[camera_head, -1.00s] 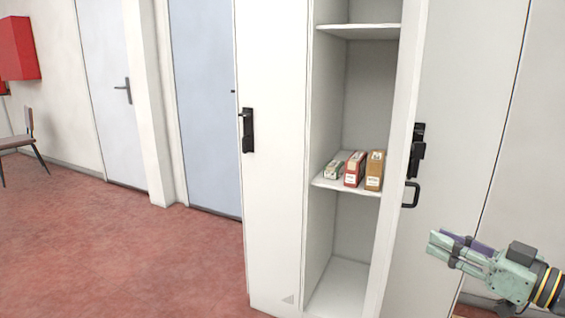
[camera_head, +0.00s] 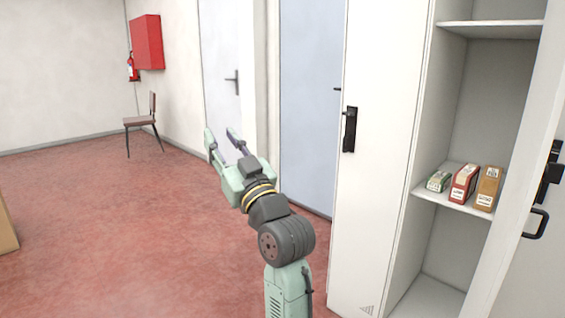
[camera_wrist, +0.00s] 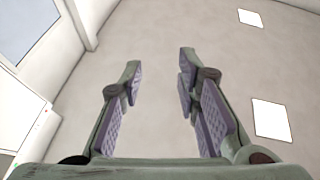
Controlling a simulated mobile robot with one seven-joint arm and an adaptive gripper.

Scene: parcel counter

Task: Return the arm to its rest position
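My gripper (camera_head: 222,138) is raised in the middle of the head view, in front of the pale doors and to the left of the open locker. Its fingers point up and to the left. In the wrist view, its two fingers (camera_wrist: 158,88) stand apart with nothing between them. The wrist camera faces up toward a plain ceiling. My gripper touches nothing.
An open locker (camera_head: 388,130) stands at right; small boxes, one green (camera_head: 439,181), one red (camera_head: 464,184) and one brown (camera_head: 488,188), stand on its shelf. A chair (camera_head: 140,122) and red wall cabinet (camera_head: 147,42) are at back left. Much red floor (camera_head: 110,235) is clear.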

